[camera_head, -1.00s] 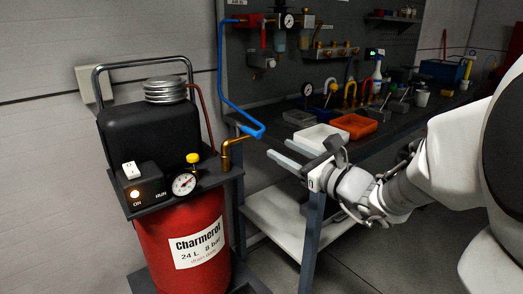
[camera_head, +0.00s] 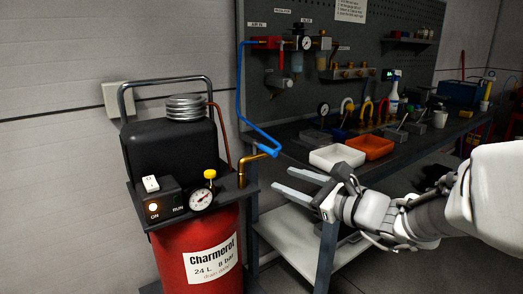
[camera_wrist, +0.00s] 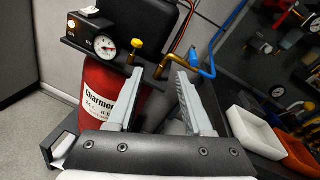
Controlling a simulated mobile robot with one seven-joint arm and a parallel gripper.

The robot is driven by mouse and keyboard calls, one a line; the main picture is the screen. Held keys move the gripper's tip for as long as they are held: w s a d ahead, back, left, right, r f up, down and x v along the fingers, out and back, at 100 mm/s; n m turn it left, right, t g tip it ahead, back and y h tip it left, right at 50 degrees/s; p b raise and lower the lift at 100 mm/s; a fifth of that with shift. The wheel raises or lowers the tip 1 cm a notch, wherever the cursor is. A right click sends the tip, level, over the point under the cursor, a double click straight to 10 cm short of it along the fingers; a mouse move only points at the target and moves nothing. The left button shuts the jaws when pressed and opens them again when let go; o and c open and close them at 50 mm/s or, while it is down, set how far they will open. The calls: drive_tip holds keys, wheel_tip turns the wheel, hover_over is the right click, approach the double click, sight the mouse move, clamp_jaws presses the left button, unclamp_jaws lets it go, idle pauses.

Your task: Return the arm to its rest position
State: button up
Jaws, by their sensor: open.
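My gripper (camera_head: 300,184) is open and empty, its two grey fingers pointing left in the head view, in front of the workbench and right of the compressor. In the wrist view the gripper (camera_wrist: 152,92) shows its fingers spread, with nothing held between them. The red compressor tank (camera_head: 205,262) stands beyond the fingertips, apart from them in the head view. My arm reaches in from the right side of the head view.
The compressor carries a gauge (camera_head: 201,199), a yellow knob (camera_head: 210,174) and a brass elbow (camera_head: 258,153). A blue hose (camera_head: 240,100) hangs by the bench. White (camera_head: 337,156) and orange (camera_head: 370,147) trays lie near the bench's front edge, close to my gripper.

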drive_tip(key=s+a+f+n+g+h, duration=0.1)
drive_tip(key=s+a+f+n+g, duration=0.25)
drive_tip(key=s+n, duration=0.4)
drive_tip(key=s+a+f+n+g+h, duration=0.1)
drive_tip(key=s+a+f+n+g, duration=0.1)
drive_tip(key=s+n+g, duration=0.5)
drive_tip(key=s+d+f+n+t+h, duration=0.2)
drive_tip(key=s+d+n+t+h, duration=0.1)
drive_tip(key=s+d+n+h, duration=0.7)
wheel_tip(320, 180, up, 24)
drive_tip(key=w+d+y+p, duration=0.1)
drive_tip(key=w+p, duration=0.1)
drive_tip(key=p, duration=2.2)
drive_tip(key=shift+w+m, duration=0.2)
drive_tip(key=shift+m, duration=0.15)
